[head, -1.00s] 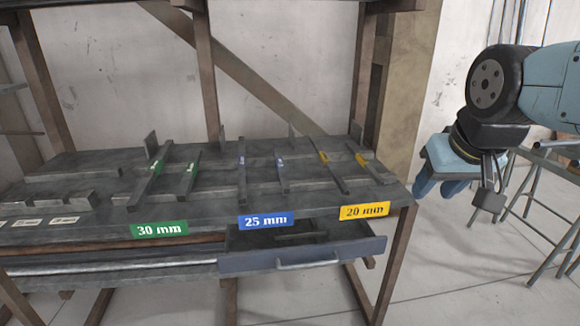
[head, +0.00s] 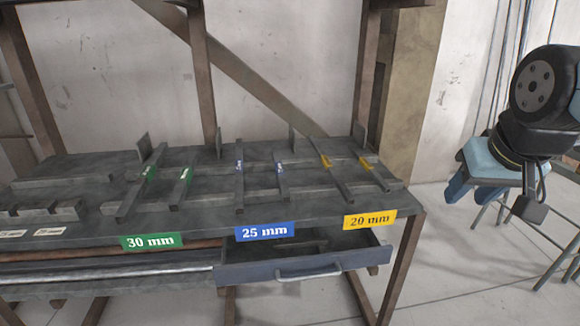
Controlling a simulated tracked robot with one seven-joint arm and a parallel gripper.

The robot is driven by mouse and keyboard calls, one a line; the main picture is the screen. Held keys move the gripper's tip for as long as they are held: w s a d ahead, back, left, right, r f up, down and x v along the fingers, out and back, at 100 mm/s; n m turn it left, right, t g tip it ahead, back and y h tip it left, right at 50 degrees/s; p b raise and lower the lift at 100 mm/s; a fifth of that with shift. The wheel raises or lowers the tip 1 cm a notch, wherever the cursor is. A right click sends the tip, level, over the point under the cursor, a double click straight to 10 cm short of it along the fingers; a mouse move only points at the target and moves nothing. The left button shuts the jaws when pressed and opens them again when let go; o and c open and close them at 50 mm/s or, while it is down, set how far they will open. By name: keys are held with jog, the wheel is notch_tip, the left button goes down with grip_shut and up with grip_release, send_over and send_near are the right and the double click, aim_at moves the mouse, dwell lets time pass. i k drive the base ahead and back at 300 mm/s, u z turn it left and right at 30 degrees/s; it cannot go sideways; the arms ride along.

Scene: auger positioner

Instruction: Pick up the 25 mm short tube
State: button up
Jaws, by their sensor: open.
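The 25 mm short tube (head: 282,183) is a short dark square bar with a blue mark. It lies across the rails of the bench, behind the blue "25 mm" label (head: 265,231). A longer blue-marked tube (head: 239,190) lies to its left. My gripper (head: 474,196) hangs at the right of the view, beyond the bench's right end and well apart from the tubes. Its blue fingers point down, open, with nothing seen between them.
Green-marked 30 mm tubes (head: 182,188) lie to the left and yellow-marked 20 mm tubes (head: 337,180) to the right. An open drawer (head: 300,268) juts out below the bench front. Bench posts and a diagonal brace (head: 250,85) stand behind. A metal stand (head: 560,240) is at right.

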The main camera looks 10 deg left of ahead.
aim_at(284, 190)
jog(key=i, duration=0.85)
jog(key=u, duration=0.05)
